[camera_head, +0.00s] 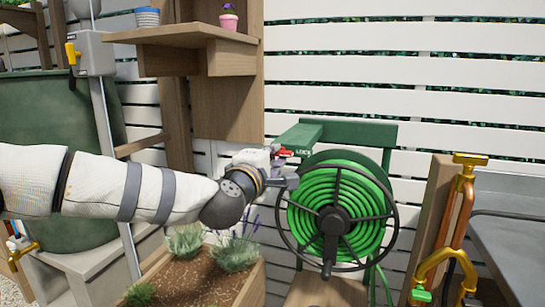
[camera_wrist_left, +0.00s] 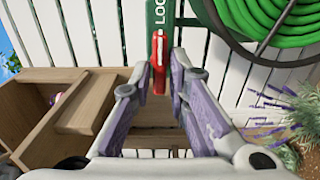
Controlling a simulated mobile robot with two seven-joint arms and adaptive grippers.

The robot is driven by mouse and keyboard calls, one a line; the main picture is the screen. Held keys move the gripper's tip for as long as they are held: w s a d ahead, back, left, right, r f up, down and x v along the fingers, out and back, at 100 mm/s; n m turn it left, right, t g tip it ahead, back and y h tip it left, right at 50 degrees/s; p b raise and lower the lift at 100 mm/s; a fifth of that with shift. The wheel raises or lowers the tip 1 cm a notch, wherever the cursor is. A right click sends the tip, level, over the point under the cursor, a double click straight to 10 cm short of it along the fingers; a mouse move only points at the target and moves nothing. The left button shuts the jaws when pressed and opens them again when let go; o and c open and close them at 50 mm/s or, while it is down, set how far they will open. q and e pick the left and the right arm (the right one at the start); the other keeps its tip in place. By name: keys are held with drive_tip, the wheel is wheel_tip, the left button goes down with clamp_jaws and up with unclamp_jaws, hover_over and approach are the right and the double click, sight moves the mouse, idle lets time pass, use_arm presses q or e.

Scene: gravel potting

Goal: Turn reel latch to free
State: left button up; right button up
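The hose reel (camera_head: 337,212) with its coiled green hose hangs on a green bracket against the white slatted fence. The red reel latch (camera_head: 284,153) sits at the bracket's left end, beside the white "LOCK" lettering. My left gripper (camera_head: 280,172) is right at the latch, coming from the left. In the left wrist view, the red latch (camera_wrist_left: 158,62) stands between the fingertips of my left gripper (camera_wrist_left: 161,68). The fingers are narrowly open, one on each side of it; firm contact is not clear. My right gripper is not in view.
A wooden shelf (camera_head: 185,35) with pots is above my left arm. A wooden planter (camera_head: 250,287) with lavender stands below. A green barrel (camera_head: 50,150) is at left. A brass and copper tap (camera_head: 460,215) and grey sink (camera_head: 510,225) stand right of the reel.

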use_arm(q)
drive_tip(key=shift+o, duration=0.5)
drive_tip(key=v, duration=1.2)
